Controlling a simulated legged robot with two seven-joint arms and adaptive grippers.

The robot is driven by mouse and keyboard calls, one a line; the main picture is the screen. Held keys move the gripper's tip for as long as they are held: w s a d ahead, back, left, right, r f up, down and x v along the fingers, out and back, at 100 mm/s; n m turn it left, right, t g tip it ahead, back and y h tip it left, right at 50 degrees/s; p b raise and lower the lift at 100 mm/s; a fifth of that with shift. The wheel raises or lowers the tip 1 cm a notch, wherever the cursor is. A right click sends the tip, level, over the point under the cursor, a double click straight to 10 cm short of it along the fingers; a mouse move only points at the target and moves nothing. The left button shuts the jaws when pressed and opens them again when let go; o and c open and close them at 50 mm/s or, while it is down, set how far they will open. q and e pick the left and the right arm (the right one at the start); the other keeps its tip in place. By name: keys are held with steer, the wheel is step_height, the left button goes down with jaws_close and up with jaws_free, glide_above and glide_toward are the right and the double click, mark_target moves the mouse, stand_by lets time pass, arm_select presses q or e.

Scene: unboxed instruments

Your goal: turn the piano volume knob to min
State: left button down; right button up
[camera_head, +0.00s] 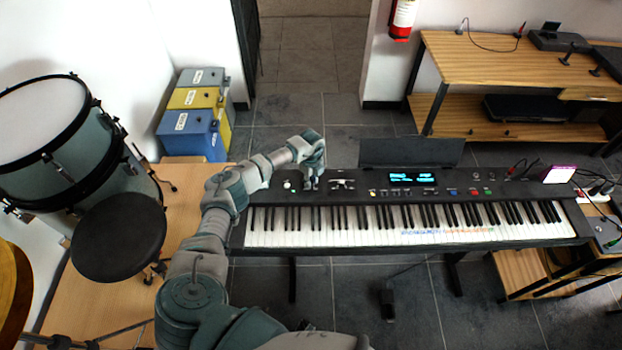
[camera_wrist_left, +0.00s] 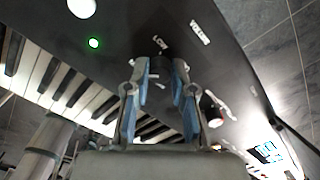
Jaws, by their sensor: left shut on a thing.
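The piano (camera_head: 400,243) stands across the middle of the head view, with its control panel along the back edge above the keys. My left gripper (camera_head: 310,184) reaches down onto the left part of this panel. In the left wrist view, the fingers of my left gripper (camera_wrist_left: 160,85) point at the dark panel (camera_wrist_left: 225,60) and are closed around a small dark knob (camera_wrist_left: 161,67). The knob is mostly hidden between the fingertips, so its turn angle cannot be read. My right gripper is not in view.
A green light (camera_wrist_left: 94,43) and a white round control (camera_wrist_left: 82,7) sit beside the gripper on the panel. The lit display (camera_head: 412,178) is further right. A wooden shelf (camera_head: 470,55) is at the back right.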

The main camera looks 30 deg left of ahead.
arm_select(q)
steer(key=shift+w+a+r+n, duration=0.1)
steer(key=shift+w+r+n, duration=0.15)
steer(key=shift+n, duration=0.05)
steer(key=c, duration=1.1)
jaws_free()
steer(key=shift+c, duration=0.2)
steer(key=shift+o, duration=0.8)
steer(key=shift+f, duration=0.2)
steer(key=shift+s, duration=0.1)
step_height(320, 180, up, 12)
steer(key=shift+f, duration=0.1)
